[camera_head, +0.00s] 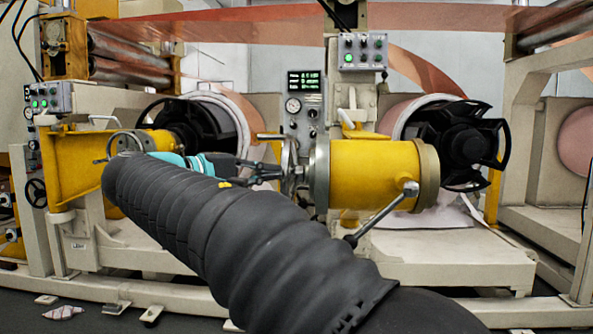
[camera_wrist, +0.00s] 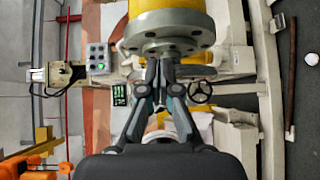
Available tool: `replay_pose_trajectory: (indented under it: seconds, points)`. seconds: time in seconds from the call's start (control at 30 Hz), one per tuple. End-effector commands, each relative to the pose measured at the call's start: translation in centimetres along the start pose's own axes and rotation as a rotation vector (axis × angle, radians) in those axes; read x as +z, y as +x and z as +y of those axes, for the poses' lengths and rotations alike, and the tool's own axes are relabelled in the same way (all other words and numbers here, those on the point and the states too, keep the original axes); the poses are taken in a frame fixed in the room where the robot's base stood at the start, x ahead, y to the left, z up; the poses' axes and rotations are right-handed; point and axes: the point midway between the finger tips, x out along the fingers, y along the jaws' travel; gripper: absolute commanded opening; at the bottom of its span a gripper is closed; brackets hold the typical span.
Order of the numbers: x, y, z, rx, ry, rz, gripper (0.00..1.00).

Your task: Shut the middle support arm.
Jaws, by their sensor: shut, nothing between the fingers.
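The middle support arm (camera_head: 372,174) is a thick yellow cylinder in the centre right of the head view, with a grey round flange at its left end and a metal lever below. It stands out in front of the machine, its axis across the picture. In the wrist view its yellow body (camera_wrist: 168,14) and grey flange (camera_wrist: 166,36) are at the top. My gripper (camera_head: 277,173) is left of the flange end. Its fingers (camera_wrist: 160,72) are together and empty, their tips close to the flange in the wrist view. I cannot tell whether they touch it.
A black-hubbed roll (camera_head: 455,140) sits behind the support arm, and another (camera_head: 190,125) is at left. A yellow bracket (camera_head: 70,165) stands at left. A control box (camera_head: 362,52) is above. The pale machine base (camera_head: 440,262) runs below.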

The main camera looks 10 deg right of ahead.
Motion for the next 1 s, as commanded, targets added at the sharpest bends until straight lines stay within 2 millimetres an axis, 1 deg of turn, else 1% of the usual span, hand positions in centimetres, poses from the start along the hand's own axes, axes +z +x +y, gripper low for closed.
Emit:
replay_pose_trajectory:
  seconds: [0.03,0.1,0.17,0.23,0.37,0.5,0.7,0.8,1.0]
  points:
    - [-0.5,-0.7,0.3,0.026,0.007,-0.004,0.00]
    - [-0.8,-1.2,0.8,0.049,0.014,-0.009,0.00]
    - [-0.9,-1.1,1.0,0.059,0.018,-0.013,0.00]
    - [-0.8,-0.6,1.1,0.062,0.019,-0.015,0.00]
    - [-0.7,1.2,1.2,0.061,0.018,-0.017,0.00]
    - [-0.7,3.7,1.3,0.060,0.018,-0.017,0.00]
    - [-0.7,6.7,1.5,0.060,0.018,-0.015,0.00]
    - [-0.7,7.7,1.6,0.060,0.018,-0.015,0.00]
    - [-0.7,8.6,1.7,0.060,0.018,-0.013,0.00]
